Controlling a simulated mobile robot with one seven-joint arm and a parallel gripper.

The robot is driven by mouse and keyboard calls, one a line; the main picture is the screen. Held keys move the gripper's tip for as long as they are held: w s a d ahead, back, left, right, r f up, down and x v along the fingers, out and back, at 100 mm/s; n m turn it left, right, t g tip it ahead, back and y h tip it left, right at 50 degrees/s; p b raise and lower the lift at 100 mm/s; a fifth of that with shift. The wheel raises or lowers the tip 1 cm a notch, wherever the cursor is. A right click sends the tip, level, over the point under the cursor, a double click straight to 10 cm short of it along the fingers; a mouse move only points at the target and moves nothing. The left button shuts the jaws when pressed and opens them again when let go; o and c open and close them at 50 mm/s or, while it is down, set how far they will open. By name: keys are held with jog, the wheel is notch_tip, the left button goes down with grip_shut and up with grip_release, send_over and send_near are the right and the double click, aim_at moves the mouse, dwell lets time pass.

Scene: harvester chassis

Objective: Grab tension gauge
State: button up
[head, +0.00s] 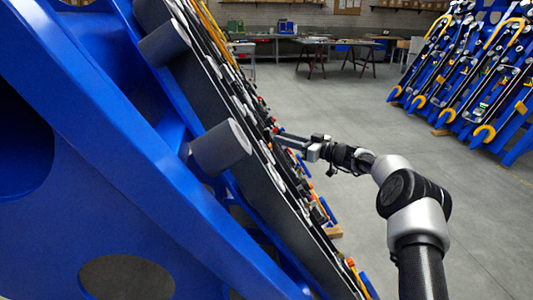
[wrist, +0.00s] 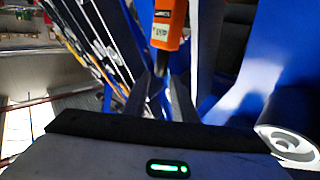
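An orange tool with a small pale label, which looks like the tension gauge (wrist: 168,24), shows at the top middle of the wrist view. Its dark lower end points down toward the gap between my fingertips. My gripper (wrist: 161,78) has its two dark fingers apart, with blue surface showing between them. I cannot tell whether the dark end is between the fingers or just beyond them. In the head view my gripper (head: 277,138) reaches left to the row of parts on the chassis side. The gauge cannot be made out clearly there.
The blue chassis (head: 110,120) with grey cylinders (head: 222,146) and a long dark rail fills the left of the head view. A second blue rack with yellow hooks (head: 484,134) stands at the right. Grey floor (head: 345,110) between them is clear. Workbenches stand behind.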

aim_at(269, 135)
jog(key=x, duration=0.4)
jog(key=shift+a+f, duration=0.15)
jog(key=shift+f, duration=0.15)
jog(key=shift+w+a, duration=0.3)
jog(key=shift+a, duration=0.2)
grip_shut()
jog(key=shift+r, duration=0.15)
